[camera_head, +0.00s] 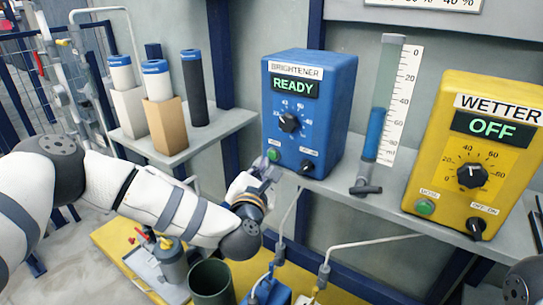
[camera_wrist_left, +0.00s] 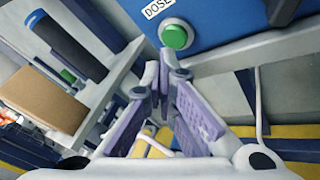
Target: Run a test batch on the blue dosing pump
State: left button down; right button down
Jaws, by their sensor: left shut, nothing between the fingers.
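The blue dosing pump (camera_head: 335,100) stands on a grey shelf. Its label reads BRIGHTENER and its display READY. It has a black dial (camera_head: 289,122), a green button (camera_head: 273,155) at lower left and a black switch (camera_head: 307,167) at lower right. In the left wrist view the green button (camera_wrist_left: 176,35) sits beside the label DOSE. My left gripper (camera_head: 268,170) is shut and empty, its tips just below and in front of that button; it also shows in the left wrist view (camera_wrist_left: 165,75). Contact with the button cannot be told. My right gripper is not in view.
A clear measuring tube (camera_head: 377,130) with blue liquid and a scale stands right of the blue pump. A yellow pump (camera_head: 505,150), labelled WETTER and showing OFF, is further right. Blue-capped cylinders stand on the left shelf (camera_head: 222,122). A dark green bin (camera_head: 211,283) is below.

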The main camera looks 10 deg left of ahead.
pick_arm(q)
jog(key=shift+w+d+f, duration=0.1)
jog(key=shift+w, duration=0.25)
jog(key=shift+w+d+b, duration=0.2)
jog(key=shift+w+b, duration=0.2)
jog(key=shift+w, duration=0.15)
dwell(0.6)
jog(key=shift+s+r, duration=0.15)
jog(key=shift+r, duration=0.05)
jog(key=shift+s+a+f+p, duration=0.1)
jog(key=shift+s+a+p, duration=0.25)
jog(key=shift+s, duration=0.4)
